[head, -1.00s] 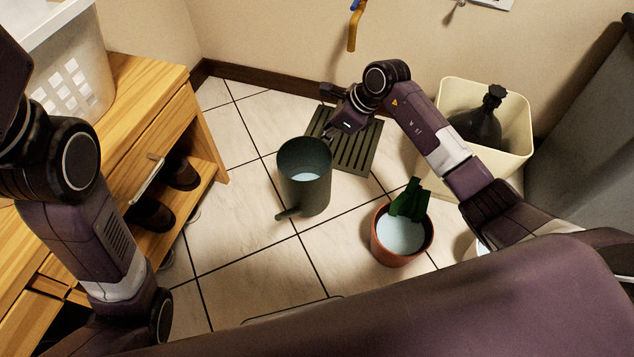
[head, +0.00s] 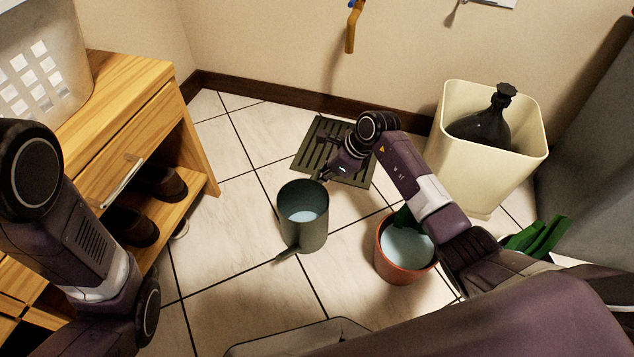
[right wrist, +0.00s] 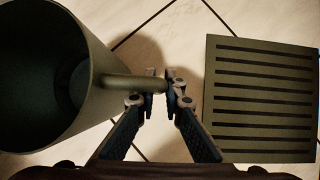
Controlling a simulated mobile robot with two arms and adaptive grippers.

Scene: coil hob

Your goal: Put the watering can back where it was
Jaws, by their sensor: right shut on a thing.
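The watering can (head: 309,237) is a dark green cylinder with a spout toward the lower left. It is upright or nearly so, with a pale blue surface inside. My right gripper (head: 325,173) is at its far side, and the right wrist view shows the fingers (right wrist: 160,88) shut on the can's handle (right wrist: 135,83). I cannot tell whether its base touches the tiles. A dark slatted mat (head: 311,151) lies on the floor behind the can and appears to the right in the wrist view (right wrist: 262,151). My left arm shows at the left; its gripper is out of frame.
A terracotta pot (head: 405,275) with a pale blue surface stands right of the can, partly behind my right arm. A cream bin (head: 480,180) holds a dark bottle (head: 483,127). A wooden shoe cabinet (head: 150,115) stands left. Tiles left of the can are clear.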

